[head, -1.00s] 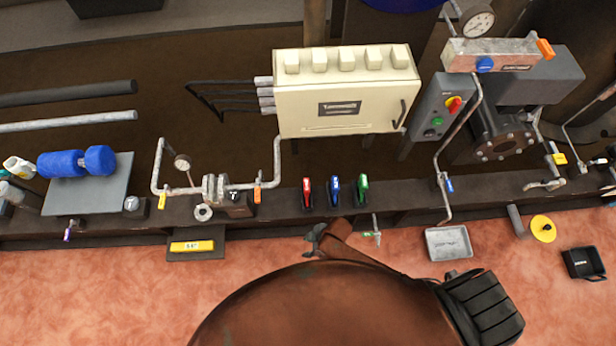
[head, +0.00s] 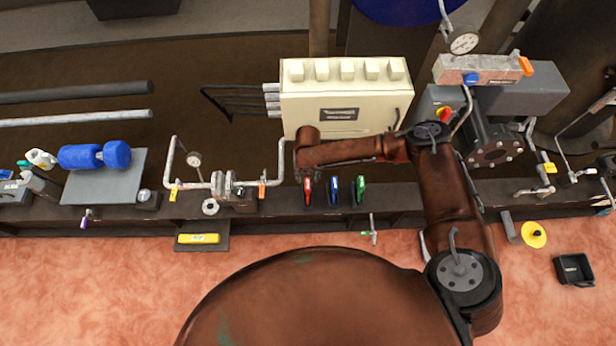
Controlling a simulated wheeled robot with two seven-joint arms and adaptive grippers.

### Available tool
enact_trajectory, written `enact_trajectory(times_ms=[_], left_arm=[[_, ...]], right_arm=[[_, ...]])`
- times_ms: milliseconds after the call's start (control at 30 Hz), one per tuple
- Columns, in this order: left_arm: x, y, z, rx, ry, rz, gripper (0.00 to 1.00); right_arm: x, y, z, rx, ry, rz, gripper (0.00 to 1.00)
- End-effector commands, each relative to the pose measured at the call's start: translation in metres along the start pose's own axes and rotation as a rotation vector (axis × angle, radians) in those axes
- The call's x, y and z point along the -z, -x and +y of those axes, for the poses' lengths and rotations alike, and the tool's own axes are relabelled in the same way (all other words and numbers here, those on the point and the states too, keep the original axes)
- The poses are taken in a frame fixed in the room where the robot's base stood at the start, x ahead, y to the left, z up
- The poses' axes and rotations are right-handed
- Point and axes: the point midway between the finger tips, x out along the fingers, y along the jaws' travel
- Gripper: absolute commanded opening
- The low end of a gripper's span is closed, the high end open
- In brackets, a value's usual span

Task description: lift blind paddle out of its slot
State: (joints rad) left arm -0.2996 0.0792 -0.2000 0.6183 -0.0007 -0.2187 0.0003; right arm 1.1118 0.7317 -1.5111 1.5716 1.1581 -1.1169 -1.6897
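A dark slotted block (head: 243,199) stands on the bench beside the pipe flanges (head: 222,184). A small pale piece stands up in it and may be the blind paddle; it is too small to be sure. A pale ring (head: 210,207) lies just left of the block. My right arm reaches over the bench, and its wrist bends down above the red-handled item. My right gripper (head: 303,174) is to the right of the block, apart from it. It is small and mostly hidden under the wrist, so its fingers are unclear. My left gripper is out of view.
Red (head: 307,191), blue (head: 334,190) and green (head: 360,190) handled items stand in a row by the gripper. A cream cabinet (head: 345,105) rises behind. A yellow item (head: 198,238) lies on a front shelf.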

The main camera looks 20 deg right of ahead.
Motion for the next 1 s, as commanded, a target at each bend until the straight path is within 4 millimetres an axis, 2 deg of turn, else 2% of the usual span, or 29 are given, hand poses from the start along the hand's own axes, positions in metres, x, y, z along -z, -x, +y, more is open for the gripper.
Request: enact_trajectory(times_ms=[200, 433, 600, 867, 1000], left_arm=[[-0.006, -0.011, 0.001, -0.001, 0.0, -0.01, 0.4], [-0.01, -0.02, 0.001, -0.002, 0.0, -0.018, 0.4], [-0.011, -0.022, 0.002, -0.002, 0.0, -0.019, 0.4], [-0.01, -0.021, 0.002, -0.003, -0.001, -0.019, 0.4], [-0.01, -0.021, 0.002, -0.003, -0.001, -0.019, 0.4]], right_arm=[[0.002, -0.036, 0.0, 0.001, 0.0, 0.005, 0.38], [0.002, -0.065, 0.0, 0.001, -0.001, 0.003, 0.38], [0.002, -0.073, 0.001, -0.001, 0.0, 0.002, 0.38], [0.001, -0.073, 0.001, -0.001, -0.001, 0.001, 0.38], [0.001, -0.073, 0.001, -0.001, -0.001, 0.001, 0.29]])
